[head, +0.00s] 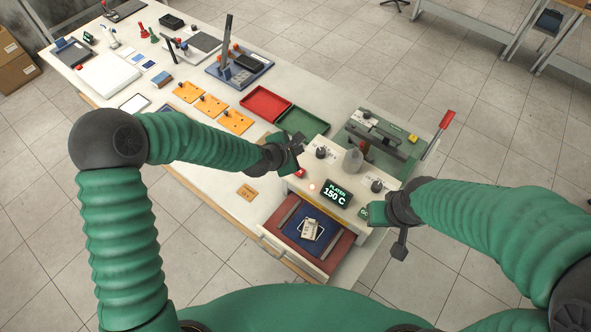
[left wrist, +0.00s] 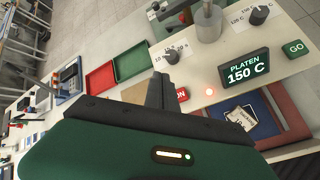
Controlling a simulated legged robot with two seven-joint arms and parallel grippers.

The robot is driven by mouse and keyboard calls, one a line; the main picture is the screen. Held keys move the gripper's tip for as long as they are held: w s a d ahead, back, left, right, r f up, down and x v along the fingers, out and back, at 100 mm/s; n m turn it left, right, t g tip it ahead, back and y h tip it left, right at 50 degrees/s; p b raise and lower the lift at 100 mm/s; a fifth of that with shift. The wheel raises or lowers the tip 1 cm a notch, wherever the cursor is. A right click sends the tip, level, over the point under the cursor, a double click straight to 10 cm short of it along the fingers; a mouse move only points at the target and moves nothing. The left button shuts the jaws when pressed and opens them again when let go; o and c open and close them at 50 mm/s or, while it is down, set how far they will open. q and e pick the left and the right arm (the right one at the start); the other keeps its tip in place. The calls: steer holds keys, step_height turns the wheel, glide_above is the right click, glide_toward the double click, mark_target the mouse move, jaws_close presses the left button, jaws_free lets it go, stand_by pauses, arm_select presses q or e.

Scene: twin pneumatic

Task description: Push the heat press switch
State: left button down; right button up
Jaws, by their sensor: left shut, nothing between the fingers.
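The heat press has a white control panel with a lit display (head: 338,194) reading "PLATEN 150 C", also clear in the left wrist view (left wrist: 246,67). A red switch (head: 300,172) sits at the panel's left; in the left wrist view the red switch (left wrist: 181,95) shows the letters "ON", partly covered by my finger. A small lamp (left wrist: 210,92) glows beside it. A green GO button (left wrist: 295,48) is at the panel's other end. My left gripper (head: 297,142) is shut and empty, close to the red switch; contact cannot be told. My right gripper (head: 400,240) is by the panel's right end, its jaws unclear.
Dark knobs (head: 321,152) stand on the panel near a grey cylinder (head: 353,160). Below is a blue pad (head: 290,228) with a pale printed piece (head: 310,229). A red tray (head: 267,103) and a green tray (head: 303,121) lie behind. A red-handled lever (head: 446,119) rises at right.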

mark_target(298, 173)
arm_select(q)
step_height(298, 173, down, 9)
steer(key=b, duration=0.6)
steer(key=shift+w+r+b, duration=0.1)
steer(key=shift+b, duration=0.3)
steer(key=shift+d, duration=0.1)
stand_by(1.2)
steer(key=shift+f+b, duration=0.3)
steer(key=shift+f+b, duration=0.45)
steer(key=shift+f, duration=0.05)
stand_by(0.6)
stand_by(0.3)
steer(key=shift+r+p, duration=0.75)
steer(key=shift+r, duration=0.15)
